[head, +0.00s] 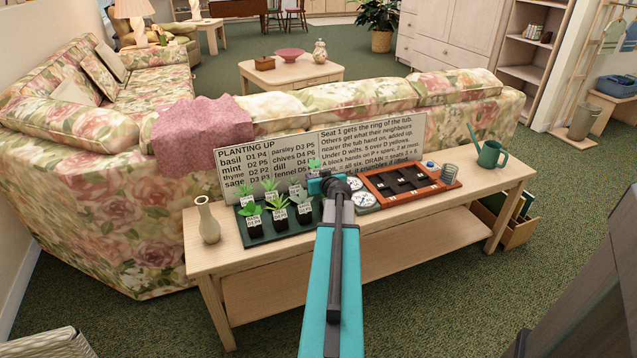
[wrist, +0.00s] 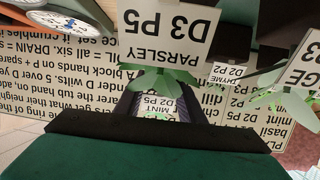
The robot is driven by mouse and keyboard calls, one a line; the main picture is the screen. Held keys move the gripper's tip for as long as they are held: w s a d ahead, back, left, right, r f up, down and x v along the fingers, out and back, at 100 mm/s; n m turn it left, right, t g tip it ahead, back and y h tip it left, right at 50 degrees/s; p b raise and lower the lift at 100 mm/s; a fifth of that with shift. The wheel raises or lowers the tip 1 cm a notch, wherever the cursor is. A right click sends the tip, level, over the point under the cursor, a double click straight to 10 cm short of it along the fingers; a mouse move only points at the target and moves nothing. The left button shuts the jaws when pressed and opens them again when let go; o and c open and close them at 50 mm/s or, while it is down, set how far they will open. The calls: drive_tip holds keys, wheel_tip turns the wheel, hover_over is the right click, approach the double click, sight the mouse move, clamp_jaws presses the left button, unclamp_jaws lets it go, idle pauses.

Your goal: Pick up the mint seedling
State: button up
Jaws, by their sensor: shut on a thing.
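My gripper (wrist: 157,108) is shut on the mint seedling, whose white MINT label (wrist: 157,106) shows between the fingers in the wrist view. In the head view a leafy green top (head: 313,163) shows just above my gripper (head: 322,184); the pot there is hidden. The parsley seedling's white label (wrist: 168,38) is close in front of the fingers in the wrist view, with green leaves around them. I cannot tell whether those leaves touch the gripper.
Several labelled seedlings stand on a dark green tray (head: 236,232) on the wooden console table (head: 270,255). A text board (head: 375,140) stands behind them. Round dials and a brown compartment tray (head: 455,185) are to the right, then a green watering can (head: 490,154). A vase (head: 207,222) stands at the left.

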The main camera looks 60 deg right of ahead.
sight(316, 175)
drive_tip(key=shift+r, duration=2.4)
